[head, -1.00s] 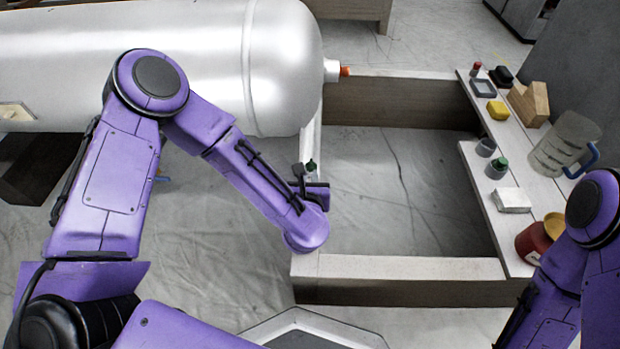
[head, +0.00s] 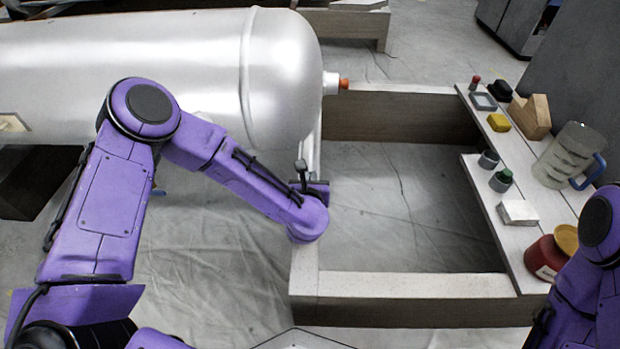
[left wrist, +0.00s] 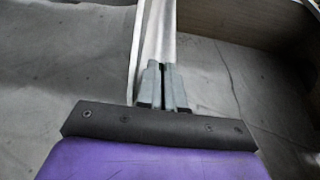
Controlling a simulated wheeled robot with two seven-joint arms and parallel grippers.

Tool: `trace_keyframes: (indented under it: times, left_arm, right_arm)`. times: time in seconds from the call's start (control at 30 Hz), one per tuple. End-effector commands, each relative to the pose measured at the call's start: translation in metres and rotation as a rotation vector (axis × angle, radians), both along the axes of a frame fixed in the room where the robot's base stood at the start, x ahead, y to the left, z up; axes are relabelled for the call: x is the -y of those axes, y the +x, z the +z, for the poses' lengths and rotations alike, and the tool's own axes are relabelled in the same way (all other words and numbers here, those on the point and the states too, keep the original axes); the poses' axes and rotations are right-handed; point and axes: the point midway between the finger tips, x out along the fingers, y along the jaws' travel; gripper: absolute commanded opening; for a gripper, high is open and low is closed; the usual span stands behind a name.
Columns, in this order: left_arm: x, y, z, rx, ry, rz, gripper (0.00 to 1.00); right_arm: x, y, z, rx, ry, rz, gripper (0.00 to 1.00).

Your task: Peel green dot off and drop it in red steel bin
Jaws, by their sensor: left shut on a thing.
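My left gripper (left wrist: 162,86) has its two grey fingers close together in the left wrist view, with only a thin dark gap between them. What they hold is hidden from view; a small green bit showed at this gripper in the earlier head frame. My right gripper is out of view.
A low wooden frame (head: 415,286) surrounds open sheeted floor. The shelf at its right carries a white block (head: 517,212), a green-capped jar (head: 501,181), a clear pitcher (head: 566,158), a yellow piece (head: 498,122) and a wooden block (head: 530,116).

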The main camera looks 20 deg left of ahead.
Motion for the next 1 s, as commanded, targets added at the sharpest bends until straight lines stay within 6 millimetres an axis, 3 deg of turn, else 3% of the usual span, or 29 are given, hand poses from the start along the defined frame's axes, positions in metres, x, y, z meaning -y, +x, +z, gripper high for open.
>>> trace_keyframes:
  times: [1.0]
  left_arm:
    - [0.0,0.0,0.03,-0.001,0.0,0.0,0.0]
  right_arm:
    - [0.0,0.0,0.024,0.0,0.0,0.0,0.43]
